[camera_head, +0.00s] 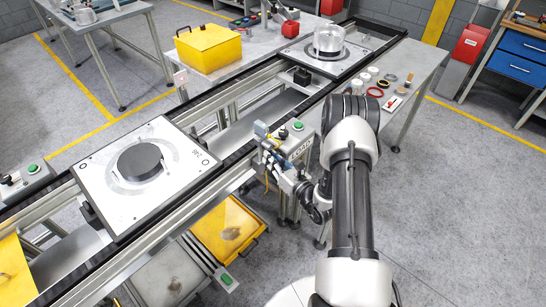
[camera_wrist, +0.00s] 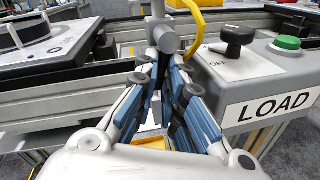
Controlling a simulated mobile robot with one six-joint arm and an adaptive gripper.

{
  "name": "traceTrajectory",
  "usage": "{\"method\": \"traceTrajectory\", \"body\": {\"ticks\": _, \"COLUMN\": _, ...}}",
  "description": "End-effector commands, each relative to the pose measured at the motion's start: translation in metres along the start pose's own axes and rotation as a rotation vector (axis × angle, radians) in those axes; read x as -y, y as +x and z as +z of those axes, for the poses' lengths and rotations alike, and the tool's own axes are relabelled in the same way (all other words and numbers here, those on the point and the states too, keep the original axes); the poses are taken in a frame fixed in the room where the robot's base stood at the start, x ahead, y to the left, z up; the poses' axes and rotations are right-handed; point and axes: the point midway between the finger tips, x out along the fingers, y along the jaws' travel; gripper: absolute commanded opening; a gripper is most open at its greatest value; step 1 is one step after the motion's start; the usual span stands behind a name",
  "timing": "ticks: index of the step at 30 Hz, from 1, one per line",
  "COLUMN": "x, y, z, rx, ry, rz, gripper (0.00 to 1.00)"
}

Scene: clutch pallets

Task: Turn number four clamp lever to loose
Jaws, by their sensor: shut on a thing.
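My gripper (camera_wrist: 164,62) is shut in the wrist view, its fingertips closed at a grey lever (camera_wrist: 165,36) with a round end and an upright stem. No number shows on the lever, and its loose or tight markings are not visible. The fingers hide the lower part of it. In the head view my gripper (camera_head: 274,160) is at the front rail of the conveyor, just left of the LOAD box (camera_head: 299,147).
The LOAD box carries a black knob (camera_wrist: 235,38) and a green button (camera_wrist: 288,43), close right of my gripper. A yellow cable (camera_wrist: 198,25) curves behind the fingers. A pallet with a black disc (camera_head: 139,160) is on the left conveyor. A yellow bin (camera_head: 226,228) lies below.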

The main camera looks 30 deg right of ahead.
Motion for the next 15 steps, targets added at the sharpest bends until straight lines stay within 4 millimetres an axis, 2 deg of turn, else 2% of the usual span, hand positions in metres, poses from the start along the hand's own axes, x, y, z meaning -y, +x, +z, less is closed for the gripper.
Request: {"method": "traceTrajectory", "body": {"ticks": 15, "x": -0.017, "y": -0.004, "z": 0.008, "rx": -0.099, "ry": 0.481, "rz": -0.002, "gripper": 0.0}}
